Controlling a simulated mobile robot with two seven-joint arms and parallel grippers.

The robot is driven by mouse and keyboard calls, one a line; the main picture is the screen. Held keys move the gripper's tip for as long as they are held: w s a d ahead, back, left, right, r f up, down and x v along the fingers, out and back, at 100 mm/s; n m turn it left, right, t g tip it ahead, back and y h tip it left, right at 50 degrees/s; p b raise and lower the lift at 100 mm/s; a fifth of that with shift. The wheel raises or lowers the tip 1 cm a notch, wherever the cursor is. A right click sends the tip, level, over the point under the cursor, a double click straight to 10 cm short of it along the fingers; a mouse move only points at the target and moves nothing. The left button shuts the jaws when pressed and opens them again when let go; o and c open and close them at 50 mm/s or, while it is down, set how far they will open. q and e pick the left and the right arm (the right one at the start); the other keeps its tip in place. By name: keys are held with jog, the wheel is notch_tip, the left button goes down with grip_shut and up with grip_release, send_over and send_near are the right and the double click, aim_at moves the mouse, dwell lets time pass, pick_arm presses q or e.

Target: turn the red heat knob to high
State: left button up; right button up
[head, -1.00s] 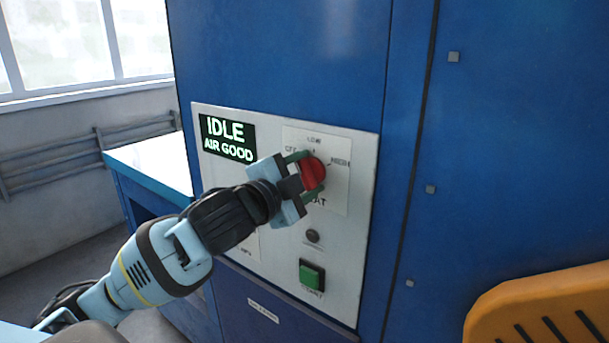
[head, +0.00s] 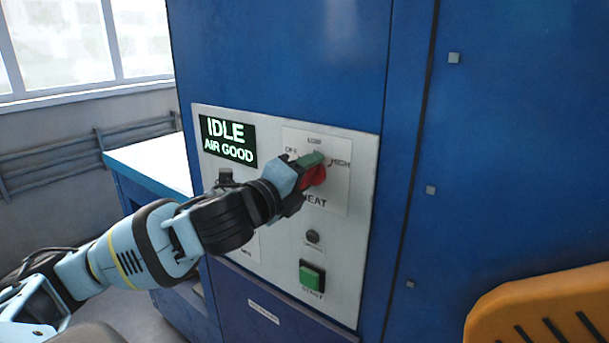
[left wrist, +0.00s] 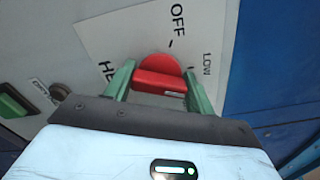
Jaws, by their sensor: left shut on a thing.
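The red heat knob (head: 317,176) is on the light control panel (head: 350,225), with OFF at its left, LOW above and HIGH at its right in the head view. My left gripper (head: 314,172) is shut on the knob and partly hides it. In the left wrist view, the green fingertips (left wrist: 160,85) are on either side of the knob's raised red bar (left wrist: 160,81). A white mark shows near the bar's right end, on the side of the LOW label; its exact setting is hard to read. My right gripper is not in view.
A display (head: 228,140) reads IDLE, AIR GOOD. A green START button (head: 312,278) and a small dark round part (head: 312,237) are below the knob. A dark knob (head: 225,176) is left of my gripper. An orange slotted object (head: 545,310) is at lower right.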

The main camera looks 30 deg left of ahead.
pick_arm(q)
jog(key=m, duration=0.7)
jog(key=shift+r, duration=0.1)
dwell(0.5)
jog(key=o, duration=1)
